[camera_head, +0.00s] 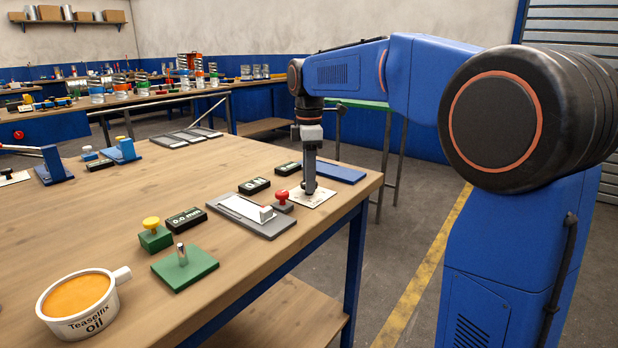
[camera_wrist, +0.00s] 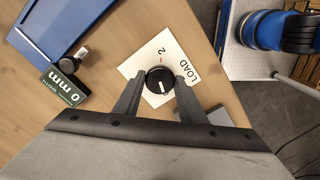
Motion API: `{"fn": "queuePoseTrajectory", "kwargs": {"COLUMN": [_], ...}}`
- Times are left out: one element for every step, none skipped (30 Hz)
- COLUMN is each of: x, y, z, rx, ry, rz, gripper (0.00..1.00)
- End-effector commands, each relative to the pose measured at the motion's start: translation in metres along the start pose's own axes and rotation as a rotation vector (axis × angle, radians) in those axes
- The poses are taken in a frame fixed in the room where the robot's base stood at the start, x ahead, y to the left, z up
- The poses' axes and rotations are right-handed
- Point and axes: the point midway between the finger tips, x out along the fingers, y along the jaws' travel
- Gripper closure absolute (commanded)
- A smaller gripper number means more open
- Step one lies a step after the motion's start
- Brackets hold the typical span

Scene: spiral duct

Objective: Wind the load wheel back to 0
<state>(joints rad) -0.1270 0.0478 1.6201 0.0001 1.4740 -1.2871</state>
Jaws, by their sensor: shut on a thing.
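The load wheel (camera_wrist: 160,78) is a small black knob with a white pointer line, on a white card (camera_wrist: 152,98) printed "LOAD" and "2". A short red mark lies between the wheel and the "2". The pointer line is towards the bottom of the wrist view, away from the "2". My gripper (camera_wrist: 160,84) is shut on the wheel, one finger on each side. In the head view my gripper (camera_head: 309,189) points straight down over the card (camera_head: 322,197), near the table's right edge, and mostly hides the wheel.
A black readout (camera_wrist: 62,87) showing "0 mm" and a dark knob (camera_wrist: 69,66) lie beside the card. A blue plate (camera_head: 338,172) lies behind it. A red button (camera_head: 282,198) and grey tray (camera_head: 252,217) stand to its left. The oil cup (camera_head: 80,305) is farther off.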

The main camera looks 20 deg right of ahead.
Motion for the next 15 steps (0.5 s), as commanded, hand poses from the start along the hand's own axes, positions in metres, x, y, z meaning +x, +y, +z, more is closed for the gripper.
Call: {"fn": "queuePoseTrajectory", "kwargs": {"x": [-0.0009, -0.0010, -0.0010, -0.0010, -0.0010, -0.0010, -0.0010, -0.0010, -0.0010, -0.0010, -0.0010, -0.0010, -0.0010, -0.0010, -0.0010], "y": [0.0006, 0.0006, 0.0006, 0.0006, 0.0006, 0.0006, 0.0006, 0.0006, 0.0006, 0.0006, 0.0006, 0.0006, 0.0006, 0.0006, 0.0006], "z": [0.0001, 0.0001, 0.0001, 0.0001, 0.0001, 0.0001, 0.0001, 0.0001, 0.0001, 0.0001, 0.0001, 0.0001, 0.0001, 0.0002, 0.0002], "rx": [-0.006, -0.010, -0.013, -0.014, -0.015, -0.016, -0.016, -0.016, -0.016, -0.016, -0.016, -0.016, -0.016, -0.016, -0.015], "ry": [0.000, 0.000, 0.000, 0.000, 0.000, 0.000, 0.000, 0.000, 0.000, 0.000, 0.000, 0.000, 0.000, 0.000, 0.000], "rz": [0.003, 0.003, 0.003, 0.003, 0.003, 0.003, 0.003, 0.003, 0.003, 0.003, 0.003, 0.003, 0.003, 0.003, 0.003], "gripper": [0.85, 0.85, 0.85, 0.85, 0.85, 0.85, 0.85, 0.85, 0.85, 0.85, 0.85, 0.85, 0.85, 0.85, 0.58]}}
